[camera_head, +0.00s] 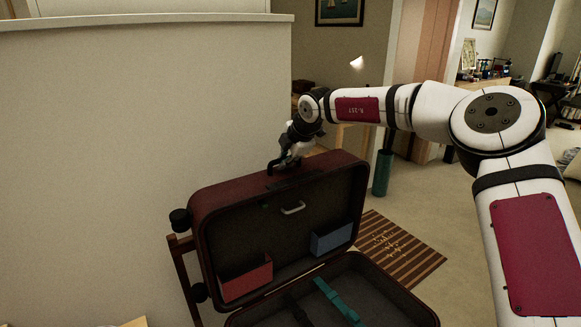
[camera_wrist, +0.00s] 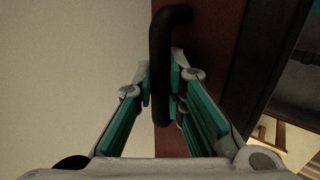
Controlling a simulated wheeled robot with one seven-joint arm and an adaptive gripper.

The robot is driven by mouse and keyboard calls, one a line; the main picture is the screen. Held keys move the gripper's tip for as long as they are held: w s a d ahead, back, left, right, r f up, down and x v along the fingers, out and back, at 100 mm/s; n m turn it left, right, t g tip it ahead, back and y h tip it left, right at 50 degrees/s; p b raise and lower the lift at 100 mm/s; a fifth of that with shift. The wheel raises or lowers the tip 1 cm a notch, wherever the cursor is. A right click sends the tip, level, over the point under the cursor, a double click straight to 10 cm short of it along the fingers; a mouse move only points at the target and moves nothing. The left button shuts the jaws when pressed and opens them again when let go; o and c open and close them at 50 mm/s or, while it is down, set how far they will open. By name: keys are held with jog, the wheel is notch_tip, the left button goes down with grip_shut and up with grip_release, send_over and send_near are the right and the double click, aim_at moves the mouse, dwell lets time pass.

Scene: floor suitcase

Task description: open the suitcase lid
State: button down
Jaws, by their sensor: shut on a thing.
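The dark red suitcase stands in front of the pale wall in the head view, its lid (camera_head: 240,196) raised steeply and tilted back. Its open base (camera_head: 375,290) shows below, cut off by the lower picture edge. My gripper (camera_head: 283,163) is at the top edge of the lid. In the wrist view my gripper (camera_wrist: 163,85) has its teal-padded fingers closed on both sides of the black handle (camera_wrist: 161,35), with the lid's red shell behind it. The exact finger contact is partly hidden in the head view.
The pale wall (camera_head: 150,120) is close behind and left of the lid. A wooden stand (camera_head: 181,262) is at the suitcase's left. A striped mat (camera_head: 395,250) and a dark teal cylinder (camera_head: 382,173) are to the right. Open floor (camera_head: 450,205) lies beyond them.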

jog(key=shift+w+a+f+b, duration=0.25)
jog(key=shift+w+a+b, duration=0.4)
jog(key=shift+w, duration=0.25)
jog(key=c, duration=1.6)
grip_release()
jog(key=shift+r, duration=0.1)
jog(key=v, duration=1.1)
jog(key=shift+r, duration=0.5)
